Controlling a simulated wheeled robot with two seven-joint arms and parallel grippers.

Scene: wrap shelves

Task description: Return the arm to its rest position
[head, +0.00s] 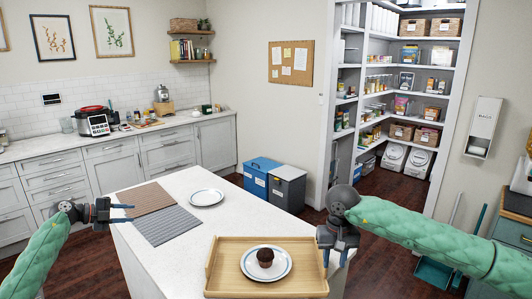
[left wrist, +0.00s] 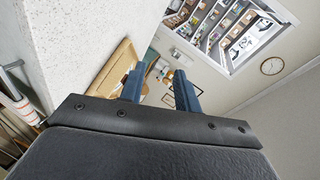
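My left gripper (head: 124,213) is at the left of the white counter, beside the placemats. Its blue fingers are apart with nothing between them; the left wrist view also shows the open fingers (left wrist: 160,88). My right gripper (head: 335,258) points down at the right edge of the wooden tray (head: 222,284). Its fingers look apart; whether they touch the tray is unclear. A white plate with a blue rim (head: 247,266) lies in the tray, with a dark muffin (head: 265,256) on it.
The white counter (head: 190,255) bears a brown placemat (head: 143,199), a grey placemat (head: 165,227) and an empty plate (head: 206,197). Blue and grey bins (head: 287,188) stand behind it. Pantry shelves (head: 405,95) are at the back right. Floor is clear left of the counter.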

